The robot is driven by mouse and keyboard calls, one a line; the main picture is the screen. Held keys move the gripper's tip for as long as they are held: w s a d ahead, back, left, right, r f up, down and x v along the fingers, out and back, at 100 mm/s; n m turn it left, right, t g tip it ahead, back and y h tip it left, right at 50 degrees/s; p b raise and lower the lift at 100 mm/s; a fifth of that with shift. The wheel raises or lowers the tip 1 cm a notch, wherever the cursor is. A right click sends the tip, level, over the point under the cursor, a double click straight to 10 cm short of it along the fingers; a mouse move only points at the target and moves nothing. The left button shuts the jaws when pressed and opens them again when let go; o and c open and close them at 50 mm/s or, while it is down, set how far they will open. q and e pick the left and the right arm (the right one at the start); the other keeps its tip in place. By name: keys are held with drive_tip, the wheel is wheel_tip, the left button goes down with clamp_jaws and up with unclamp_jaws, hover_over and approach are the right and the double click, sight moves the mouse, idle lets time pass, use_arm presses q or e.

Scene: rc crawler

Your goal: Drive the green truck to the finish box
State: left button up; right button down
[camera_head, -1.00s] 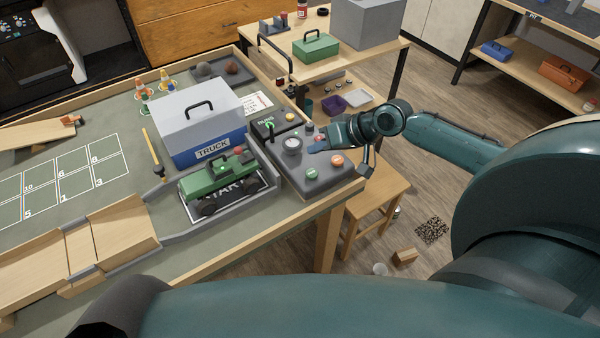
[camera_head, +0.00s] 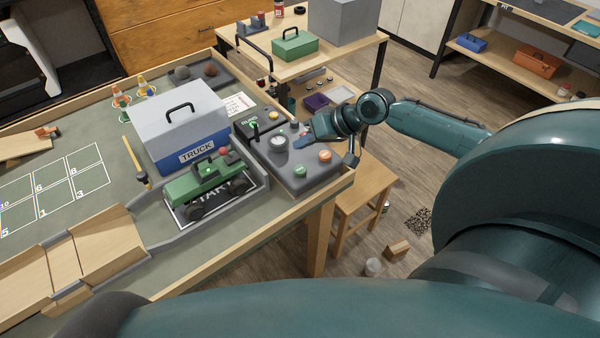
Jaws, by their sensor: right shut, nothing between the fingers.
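The green truck (camera_head: 196,185) stands on the dark START pad (camera_head: 228,201) inside a grey-walled bay on the table. A grey control console (camera_head: 280,165) sits to its right, with a round gauge (camera_head: 278,142), a green button (camera_head: 297,170), an orange button (camera_head: 324,156) and a lit green light by a RUNS label. My right gripper (camera_head: 302,142) is shut and empty, at the console's back right part; whether it touches a control there cannot be told. A numbered grid (camera_head: 57,188) is marked on the table at left. No finish box can be made out. My left gripper is not in view.
A white and blue TRUCK box (camera_head: 180,125) stands behind the truck. Wooden ramps (camera_head: 108,243) lie at front left. Small cones (camera_head: 120,97) and a hammer (camera_head: 135,160) are on the table. A stool (camera_head: 362,200) stands right of the table.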

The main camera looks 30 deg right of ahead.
sight(305, 170)
wheel_tip(305, 170, down, 4)
drive_tip(key=b, duration=0.2)
drive_tip(key=shift+r+b, duration=0.2)
drive_tip(key=shift+b, duration=0.1)
drive_tip(key=shift+f, duration=0.3)
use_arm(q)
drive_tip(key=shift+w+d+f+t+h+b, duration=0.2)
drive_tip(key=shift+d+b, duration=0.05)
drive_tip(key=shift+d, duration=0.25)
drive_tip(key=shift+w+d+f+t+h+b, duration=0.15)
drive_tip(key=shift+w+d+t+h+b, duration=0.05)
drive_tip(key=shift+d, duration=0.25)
use_arm(e)
drive_tip(key=shift+f, duration=0.85)
drive_tip(key=shift+f, duration=0.15)
drive_tip(key=shift+f, duration=0.25)
